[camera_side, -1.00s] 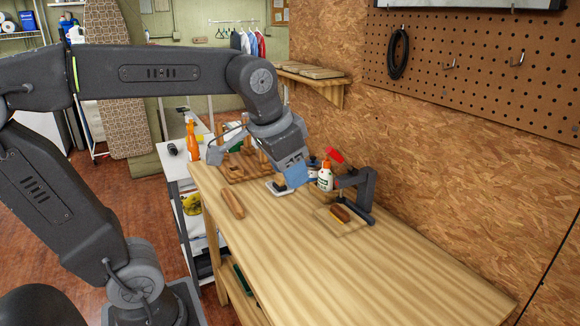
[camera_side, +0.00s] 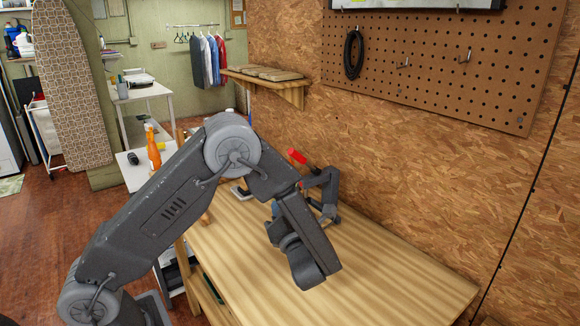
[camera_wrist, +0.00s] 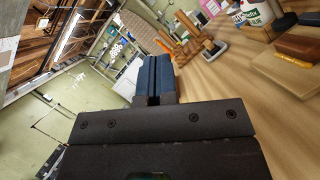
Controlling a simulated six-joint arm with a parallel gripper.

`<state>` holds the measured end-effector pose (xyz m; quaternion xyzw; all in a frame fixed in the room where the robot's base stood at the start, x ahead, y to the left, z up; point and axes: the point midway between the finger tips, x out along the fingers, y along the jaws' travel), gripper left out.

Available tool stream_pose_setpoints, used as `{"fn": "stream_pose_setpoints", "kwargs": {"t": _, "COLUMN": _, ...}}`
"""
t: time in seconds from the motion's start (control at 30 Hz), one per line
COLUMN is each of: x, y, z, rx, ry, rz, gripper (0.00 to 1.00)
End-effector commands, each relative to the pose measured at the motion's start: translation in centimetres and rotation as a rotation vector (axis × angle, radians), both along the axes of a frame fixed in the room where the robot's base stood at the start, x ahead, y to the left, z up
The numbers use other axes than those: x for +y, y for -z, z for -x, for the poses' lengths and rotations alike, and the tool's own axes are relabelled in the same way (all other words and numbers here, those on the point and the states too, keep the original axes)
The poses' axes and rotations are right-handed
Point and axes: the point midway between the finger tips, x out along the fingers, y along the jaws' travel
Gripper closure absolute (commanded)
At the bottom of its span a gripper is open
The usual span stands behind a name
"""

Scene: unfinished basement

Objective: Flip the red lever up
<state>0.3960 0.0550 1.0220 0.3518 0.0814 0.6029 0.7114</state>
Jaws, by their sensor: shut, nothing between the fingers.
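The red lever (camera_side: 297,156) shows in the side view, slanting up to the left from the dark grey stand (camera_side: 330,185) near the wall side of the bench. The lower part of the stand is partly hidden by my arm. My gripper (camera_side: 275,209) is on the near side of the stand, apart from the lever, with its blue fingertips pointing towards the far end of the bench. In the wrist view the blue fingers of my gripper (camera_wrist: 153,72) are closed together and empty. The lever does not show in the wrist view.
The wrist view shows a white bottle (camera_wrist: 254,12), a brown block (camera_wrist: 298,46) and a wooden rack (camera_wrist: 186,42). The wooden bench (camera_side: 400,280) is clear at its near end. A wooden shelf (camera_side: 265,84) and pegboard (camera_side: 440,60) are on the wall.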

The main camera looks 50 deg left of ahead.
Motion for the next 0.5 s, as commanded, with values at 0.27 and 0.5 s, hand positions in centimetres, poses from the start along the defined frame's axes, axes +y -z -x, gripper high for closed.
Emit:
{"fn": "stream_pose_setpoints", "kwargs": {"t": 0.27, "x": -1.3, "y": 1.2, "z": -1.8, "rx": 0.106, "ry": 0.094, "rz": -0.156, "gripper": 1.00}}
{"fn": "stream_pose_setpoints", "kwargs": {"t": 0.5, "x": 1.9, "y": -0.4, "z": -3.2, "rx": 0.102, "ry": 0.087, "rz": -0.151, "gripper": 1.00}}
